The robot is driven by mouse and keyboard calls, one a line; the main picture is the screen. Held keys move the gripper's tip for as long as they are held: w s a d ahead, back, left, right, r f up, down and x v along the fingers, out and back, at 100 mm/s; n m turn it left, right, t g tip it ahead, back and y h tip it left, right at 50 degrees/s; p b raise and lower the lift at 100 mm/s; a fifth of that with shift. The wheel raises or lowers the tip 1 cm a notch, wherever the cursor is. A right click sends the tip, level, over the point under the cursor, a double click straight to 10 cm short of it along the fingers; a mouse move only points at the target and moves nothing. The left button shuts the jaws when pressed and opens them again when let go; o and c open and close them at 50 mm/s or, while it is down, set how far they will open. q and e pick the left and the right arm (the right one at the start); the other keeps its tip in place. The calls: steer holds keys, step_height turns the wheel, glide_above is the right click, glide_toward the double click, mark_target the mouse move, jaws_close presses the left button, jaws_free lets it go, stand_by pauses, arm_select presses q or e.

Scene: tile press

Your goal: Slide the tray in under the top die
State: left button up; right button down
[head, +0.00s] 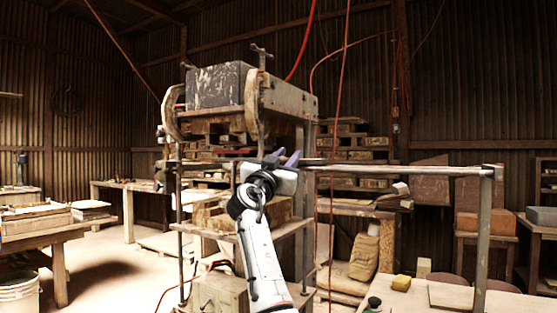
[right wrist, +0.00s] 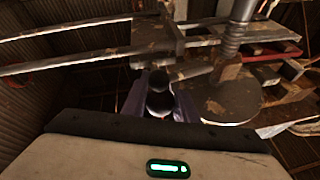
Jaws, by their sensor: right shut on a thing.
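The press stands in the middle of the head view, with a heavy dark block (head: 220,86) on its top. My right gripper (head: 283,158) is at rail height, just below and right of that block. In the right wrist view its purple fingers (right wrist: 158,106) are shut around a black knob (right wrist: 157,80). Just beyond the knob, a worn brown plate (right wrist: 152,36), seemingly the tray, lies at the rails. A threaded screw with a round dark plate (right wrist: 228,105), possibly the top die, stands right of the fingers. How far the tray reaches under it is unclear. My left gripper is out of view.
Two rails (head: 405,170) run right from the press to a metal post (head: 485,235). A bench with a yellow block (head: 401,283) is at lower right. Pallets (head: 352,150) are stacked behind. A red hose hangs close by the press.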

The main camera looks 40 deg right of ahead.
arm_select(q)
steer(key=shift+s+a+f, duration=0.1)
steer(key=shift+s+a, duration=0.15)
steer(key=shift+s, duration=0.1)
arm_select(e)
steer(key=shift+w+a+r, duration=0.1)
steer(key=shift+w, duration=0.15)
steer(key=c, duration=1.7)
jaws_free()
steer(key=shift+w, duration=0.1)
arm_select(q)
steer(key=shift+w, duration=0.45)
